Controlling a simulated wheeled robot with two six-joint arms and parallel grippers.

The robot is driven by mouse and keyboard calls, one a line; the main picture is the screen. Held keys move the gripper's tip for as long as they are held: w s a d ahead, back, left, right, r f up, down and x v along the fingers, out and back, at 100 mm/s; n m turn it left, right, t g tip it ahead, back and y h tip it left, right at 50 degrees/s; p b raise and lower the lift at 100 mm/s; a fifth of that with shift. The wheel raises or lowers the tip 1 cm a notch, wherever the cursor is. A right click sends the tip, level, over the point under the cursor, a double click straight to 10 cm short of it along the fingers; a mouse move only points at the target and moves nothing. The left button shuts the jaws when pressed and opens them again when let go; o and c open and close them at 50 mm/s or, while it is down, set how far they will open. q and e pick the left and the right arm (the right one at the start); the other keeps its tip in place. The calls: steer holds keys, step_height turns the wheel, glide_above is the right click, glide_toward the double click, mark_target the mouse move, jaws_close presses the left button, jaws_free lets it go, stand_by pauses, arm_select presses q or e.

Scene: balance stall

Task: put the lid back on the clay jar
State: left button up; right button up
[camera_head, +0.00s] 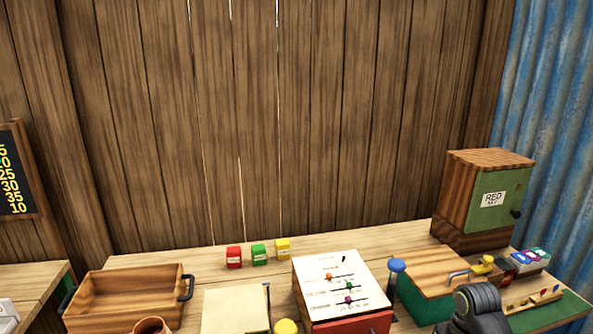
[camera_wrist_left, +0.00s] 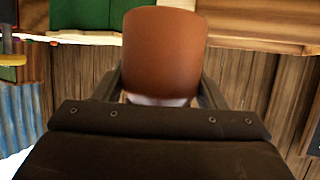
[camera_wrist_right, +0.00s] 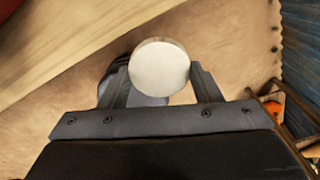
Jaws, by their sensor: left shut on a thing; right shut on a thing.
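The clay jar (camera_wrist_left: 164,52) is a smooth reddish-brown vessel. In the left wrist view it sits between the fingers of my left gripper (camera_wrist_left: 160,92), which is shut on it. A terracotta rim (camera_head: 152,325) shows at the bottom left edge of the head view; it looks like the same jar. The lid (camera_wrist_right: 160,67) appears as a pale, round, flat-faced piece in the right wrist view. My right gripper (camera_wrist_right: 152,82) is shut on it. Neither gripper's fingers show in the head view. Jar and lid are apart.
A wooden tray (camera_head: 90,287) with dark handles stands at the left of the table. Small red (camera_head: 234,257), green (camera_head: 259,254) and yellow (camera_head: 282,250) boxes stand at the back. A white-topped slider panel (camera_head: 335,281) is in the middle; a wooden cabinet (camera_head: 465,208) stands back right.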

arm_select(q)
steer(key=s+d+r+m+g+h, duration=0.1)
steer(key=s+d+r+m+h, duration=0.2)
steer(key=s+d, duration=0.5)
steer(key=shift+s+d+m+h, duration=0.15)
steer(key=shift+d+m+h, duration=0.3)
steer(key=shift+h, duration=0.35)
steer(key=shift+r, duration=0.1)
steer(key=w+d+f+m+g+h, duration=0.2)
steer(key=d+m+g+h, duration=0.4)
steer(key=d, duration=0.8)
steer(key=shift+d+m+g, duration=0.35)
steer(key=shift+m+g, duration=0.25)
steer(key=shift+m, duration=0.55)
steer(key=shift+a, duration=0.1)
